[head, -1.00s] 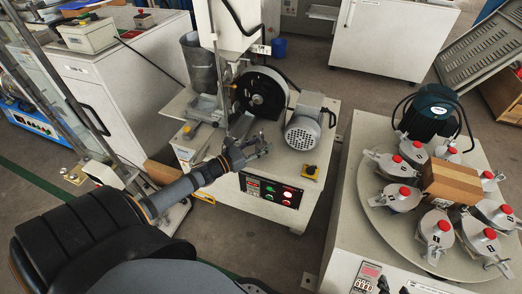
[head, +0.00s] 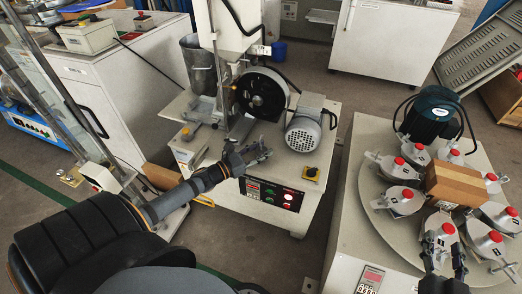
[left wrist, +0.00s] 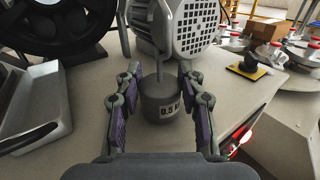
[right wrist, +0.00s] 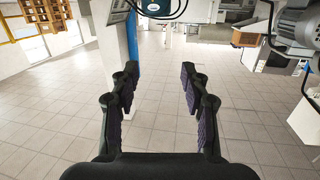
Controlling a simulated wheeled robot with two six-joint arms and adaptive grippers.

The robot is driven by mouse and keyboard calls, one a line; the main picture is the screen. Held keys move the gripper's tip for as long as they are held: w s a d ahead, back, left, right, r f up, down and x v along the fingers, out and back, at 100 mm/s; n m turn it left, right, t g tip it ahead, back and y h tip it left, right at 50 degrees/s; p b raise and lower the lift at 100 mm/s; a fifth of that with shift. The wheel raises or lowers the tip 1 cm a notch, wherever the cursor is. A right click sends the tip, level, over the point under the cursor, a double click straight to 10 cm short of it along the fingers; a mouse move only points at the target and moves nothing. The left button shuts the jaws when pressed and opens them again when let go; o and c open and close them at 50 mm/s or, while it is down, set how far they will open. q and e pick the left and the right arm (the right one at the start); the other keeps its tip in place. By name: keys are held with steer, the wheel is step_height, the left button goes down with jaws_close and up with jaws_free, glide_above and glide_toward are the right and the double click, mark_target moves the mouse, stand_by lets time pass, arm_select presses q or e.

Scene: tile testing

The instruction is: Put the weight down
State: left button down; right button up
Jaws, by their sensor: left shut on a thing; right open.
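The weight is a small grey cylinder (left wrist: 160,103) with a hook on top and a "0.5" label, seen upright in the left wrist view. My left gripper (left wrist: 160,72) is shut on it, one finger on each side. The weight appears close to the machine's pale top (left wrist: 75,115); I cannot tell whether it touches. In the head view my left gripper (head: 262,154) is at the front edge of the middle machine, and the weight is not clearly visible there. My right gripper (head: 442,258) is open and empty beside the round plate; it also shows in the right wrist view (right wrist: 160,75).
A black wheel (head: 262,92) and a grey motor (head: 304,127) stand behind my left gripper. A metal tray (left wrist: 35,108) lies left of the weight. The round plate (head: 385,222) at right carries several red-capped holders and a cardboard box (head: 453,184).

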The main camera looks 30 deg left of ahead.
steer(key=shift+r, duration=0.35)
arm_select(q)
steer(key=c, duration=0.8)
jaws_free()
steer(key=shift+f, duration=0.1)
arm_select(e)
steer(key=shift+w+r, duration=0.1)
steer(key=shift+r, duration=0.05)
